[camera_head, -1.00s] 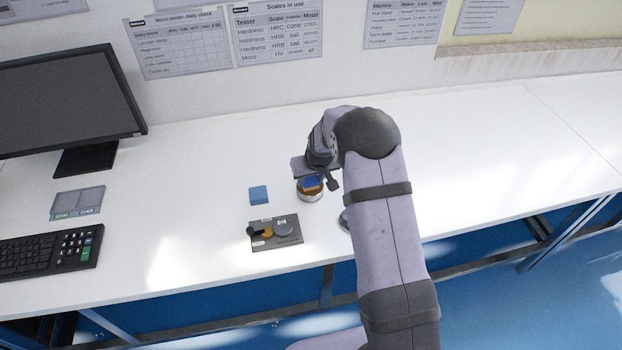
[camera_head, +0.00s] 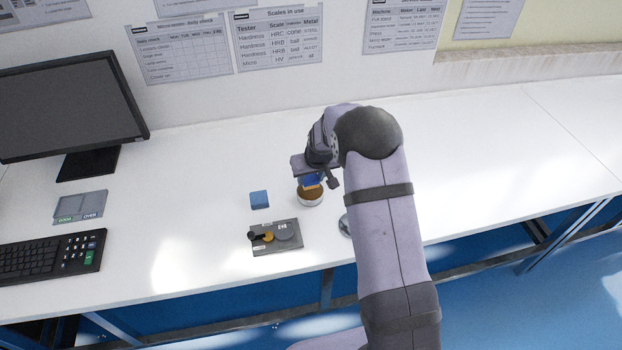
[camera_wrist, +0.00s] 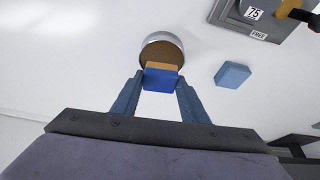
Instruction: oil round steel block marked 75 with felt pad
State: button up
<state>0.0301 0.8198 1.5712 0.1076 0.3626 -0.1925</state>
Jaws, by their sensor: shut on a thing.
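My gripper (camera_wrist: 158,88) is shut on the felt pad (camera_wrist: 160,77), a blue block with an orange-tan face. In the head view the pad (camera_head: 311,181) is at the mouth of a round metal dish (camera_head: 310,201) with a brown inside. In the wrist view the pad overlaps the near side of the dish (camera_wrist: 163,38); I cannot tell whether they touch. The round steel block marked 75 (camera_wrist: 253,13) sits on a grey plate (camera_wrist: 226,15) labelled FREE. In the head view the round block (camera_head: 283,230) is on the plate's right half.
A loose blue block (camera_head: 259,199) lies left of the dish. A black and yellow tool (camera_head: 262,237) lies on the plate. A round metal thing (camera_head: 344,226) is partly hidden by my arm. A keyboard (camera_head: 45,255) and monitor (camera_head: 65,100) stand left. The table behind is clear.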

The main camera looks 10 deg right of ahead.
aim_at(311, 181)
jog(key=shift+r+p, duration=1.1)
jog(key=shift+r, duration=0.95)
jog(key=shift+s, duration=0.1)
jog(key=shift+s+r, duration=0.2)
jog(key=shift+r, duration=0.1)
jog(key=s+r, duration=0.3)
jog(key=s, duration=0.5)
jog(key=s+r, duration=0.4)
jog(key=s, duration=0.4)
jog(key=shift+a+m, duration=0.4)
